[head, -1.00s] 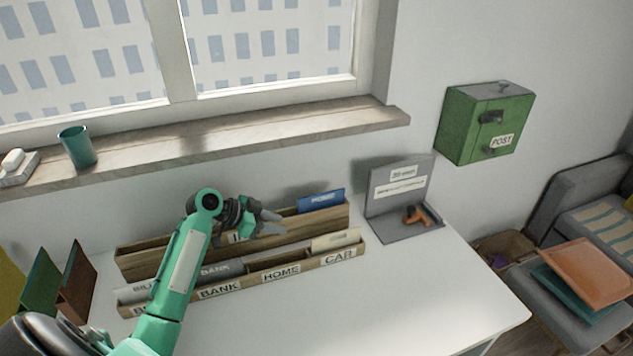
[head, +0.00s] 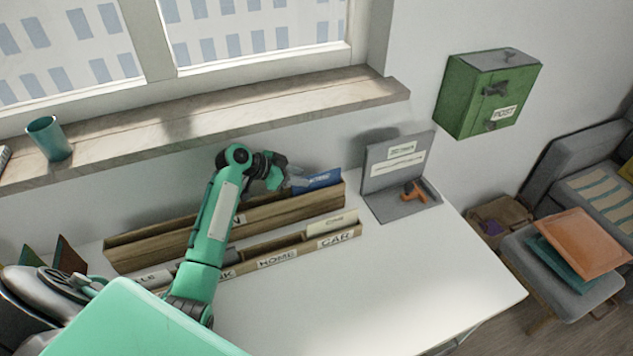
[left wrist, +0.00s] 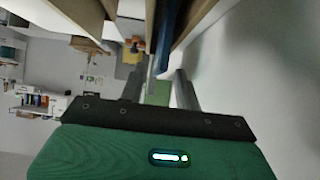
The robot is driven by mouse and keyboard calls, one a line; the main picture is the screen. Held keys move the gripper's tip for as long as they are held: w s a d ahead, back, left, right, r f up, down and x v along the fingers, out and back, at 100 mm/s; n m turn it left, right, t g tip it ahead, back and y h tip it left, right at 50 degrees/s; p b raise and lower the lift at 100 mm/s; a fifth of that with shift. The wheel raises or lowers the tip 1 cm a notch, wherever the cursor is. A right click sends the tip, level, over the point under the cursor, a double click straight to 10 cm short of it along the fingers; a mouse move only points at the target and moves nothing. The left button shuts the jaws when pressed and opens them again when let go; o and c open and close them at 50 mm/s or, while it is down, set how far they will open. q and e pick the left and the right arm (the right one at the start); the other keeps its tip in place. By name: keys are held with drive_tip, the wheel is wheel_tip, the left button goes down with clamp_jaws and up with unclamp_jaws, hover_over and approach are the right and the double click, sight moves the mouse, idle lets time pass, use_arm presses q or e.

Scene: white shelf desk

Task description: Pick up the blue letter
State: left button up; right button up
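The blue letter (head: 320,179) stands upright at the right end of the rear wooden letter holder (head: 180,232). My left gripper (head: 296,182) is just left of the letter, at about the height of its top part. In the left wrist view the two grey fingers (left wrist: 160,88) are apart, so the gripper is open. A dark blue edge (left wrist: 168,32), which looks like the letter, lies ahead between the lines of the fingers. I cannot tell whether a finger touches it. My right gripper is not in view.
A front letter holder (head: 278,257) with labels and a cream letter (head: 332,222) stands before the rear one. A grey stand (head: 393,181) with an orange-handled object is to the right. A green post box (head: 487,93) hangs on the wall. The desk's right front is clear.

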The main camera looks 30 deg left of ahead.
sight(315, 175)
use_arm(q)
drive_tip(key=shift+w+d+r+p, duration=0.2)
drive_tip(key=shift+w+d+p, duration=0.4)
drive_tip(key=shift+w+d, duration=0.65)
drive_tip(key=shift+x, duration=1.2)
drive_tip(key=shift+w+f, duration=0.1)
drive_tip(key=shift+f, duration=0.35)
drive_tip(key=shift+c, duration=0.4)
clamp_jaws()
